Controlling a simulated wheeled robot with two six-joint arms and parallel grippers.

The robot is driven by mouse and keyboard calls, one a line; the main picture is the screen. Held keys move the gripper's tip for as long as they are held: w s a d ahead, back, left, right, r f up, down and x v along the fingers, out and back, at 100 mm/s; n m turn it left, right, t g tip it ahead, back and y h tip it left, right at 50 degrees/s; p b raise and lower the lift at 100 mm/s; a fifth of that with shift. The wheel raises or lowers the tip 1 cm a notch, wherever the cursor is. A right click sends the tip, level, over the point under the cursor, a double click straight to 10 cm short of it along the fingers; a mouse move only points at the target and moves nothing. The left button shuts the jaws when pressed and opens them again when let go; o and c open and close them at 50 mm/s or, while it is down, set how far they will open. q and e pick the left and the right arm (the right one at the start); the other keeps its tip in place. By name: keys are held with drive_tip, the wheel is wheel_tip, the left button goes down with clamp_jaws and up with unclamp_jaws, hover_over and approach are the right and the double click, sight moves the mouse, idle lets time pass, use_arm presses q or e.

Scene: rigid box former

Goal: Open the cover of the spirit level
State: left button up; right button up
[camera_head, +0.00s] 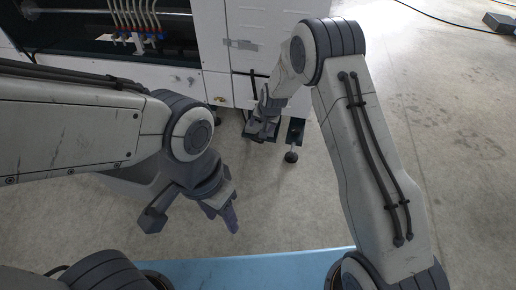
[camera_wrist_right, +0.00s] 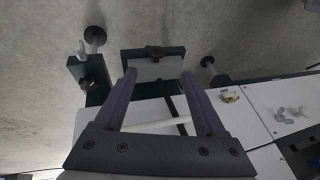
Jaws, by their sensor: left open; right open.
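In the right wrist view, a dark green block with a grey plate and a dark knob (camera_wrist_right: 154,66) lies ahead of my right gripper (camera_wrist_right: 160,84), between the lines of its two fingers. It may be the spirit level; I cannot make out a vial or tell how its cover stands. My right gripper is open with nothing between its fingertips. In the head view the right gripper (camera_head: 262,122) is low at the white machine's lower front, partly covering the dark green part there. My left gripper (camera_head: 223,212) is open and empty over the floor, away from the machine.
The white machine (camera_head: 215,40) stands at the back. A dark green bracket with a levelling foot (camera_head: 293,142) sits just right of the right gripper. White panels with wing-like latches (camera_wrist_right: 292,114) show in the wrist view. Bare floor (camera_head: 450,120) lies to the right.

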use_arm(q)
wheel_tip(320, 180, down, 8)
drive_tip(key=b, duration=0.7)
use_arm(e)
drive_tip(key=d+x, duration=0.1)
drive_tip(key=x, duration=1)
drive_tip(key=shift+w+a+f, duration=0.2)
drive_tip(key=shift+w+f, duration=0.05)
drive_tip(key=shift+f, duration=0.15)
use_arm(q)
drive_tip(key=shift+r, duration=0.1)
use_arm(e)
drive_tip(key=shift+c, duration=0.4)
clamp_jaws()
